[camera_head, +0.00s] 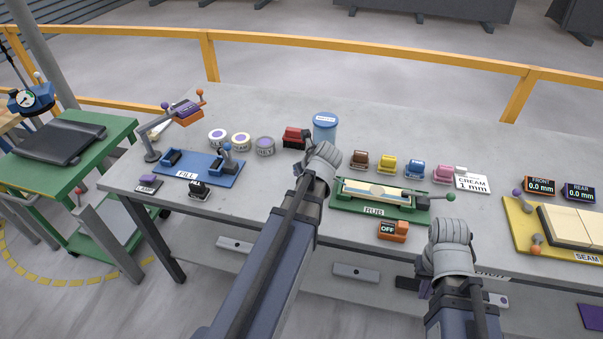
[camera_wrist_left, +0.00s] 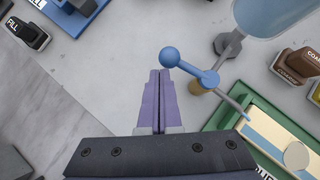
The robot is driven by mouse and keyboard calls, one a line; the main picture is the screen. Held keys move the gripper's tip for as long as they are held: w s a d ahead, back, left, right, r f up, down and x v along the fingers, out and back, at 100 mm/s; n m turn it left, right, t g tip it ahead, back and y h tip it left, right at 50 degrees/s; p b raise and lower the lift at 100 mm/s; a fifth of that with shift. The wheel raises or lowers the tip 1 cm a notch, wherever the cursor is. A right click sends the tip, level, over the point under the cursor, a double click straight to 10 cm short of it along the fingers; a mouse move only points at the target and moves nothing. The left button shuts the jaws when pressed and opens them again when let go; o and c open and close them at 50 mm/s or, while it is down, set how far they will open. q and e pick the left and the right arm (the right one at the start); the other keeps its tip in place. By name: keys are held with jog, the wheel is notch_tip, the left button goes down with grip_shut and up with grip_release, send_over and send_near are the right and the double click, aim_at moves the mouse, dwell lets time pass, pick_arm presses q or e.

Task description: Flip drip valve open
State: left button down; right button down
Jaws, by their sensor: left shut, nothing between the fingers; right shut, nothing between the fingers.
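The drip valve shows in the left wrist view as a lever with a blue ball end (camera_wrist_left: 169,57) and a blue arm on a grey rod, beside the light blue reservoir (camera_wrist_left: 262,18). In the head view the reservoir (camera_head: 325,127) stands behind my left wrist, which hides the valve. My left gripper (camera_wrist_left: 159,72) is shut and empty, its purple fingertips just below the ball. I cannot tell whether they touch it. My right gripper (camera_head: 424,288) is shut and empty low at the table's front edge, mostly hidden by its own wrist.
The green RUB station (camera_head: 418,214) lies right of the left wrist, with an OFF switch (camera_head: 393,230) in front. A blue FILL tray (camera_head: 222,180) is at left. Several coloured blocks line the back. The yellow SEAM board (camera_head: 515,233) is at far right.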

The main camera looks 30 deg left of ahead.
pick_arm(q)
jog(key=shift+d, duration=0.15)
jog(key=shift+w+d, duration=0.2)
jog(key=shift+d, duration=0.4)
